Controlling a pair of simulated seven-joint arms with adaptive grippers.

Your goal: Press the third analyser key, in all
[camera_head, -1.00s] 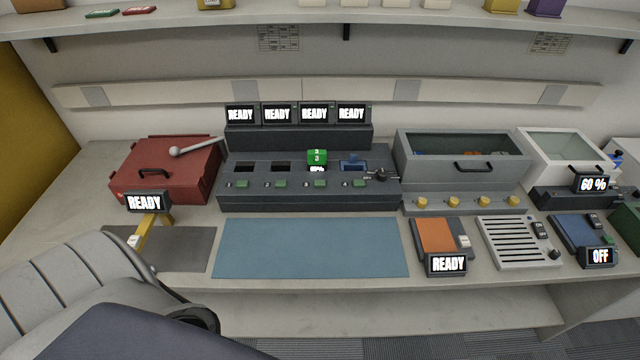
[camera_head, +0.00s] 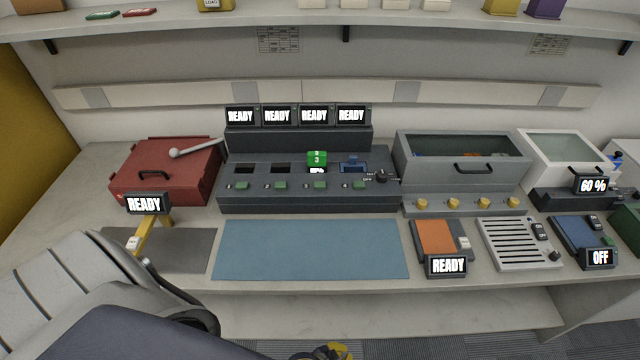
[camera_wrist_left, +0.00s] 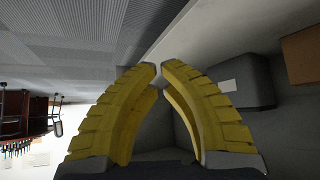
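The analyser (camera_head: 310,201) is the dark unit on the bench in the head view. It has four bays and a row of green keys; the third key from the left (camera_head: 320,184) lies below the bay with a green block marked 3 (camera_head: 317,158). Four screens above it read READY. The key is unobstructed and no gripper touches it. My left gripper (camera_wrist_left: 160,68) shows two yellow fingers in the left wrist view, tips almost together, with nothing between them. Yellow gripper parts (camera_head: 335,351) show at the head view's bottom edge, below the bench; which arm's, I cannot tell.
A blue mat (camera_head: 310,248) lies bare in front of the analyser. A red case (camera_head: 165,172) stands left of it, a grey lidded bin (camera_head: 462,160) right. A grey ribbed shape (camera_head: 50,285) fills the lower left. A shelf (camera_head: 270,22) runs above.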

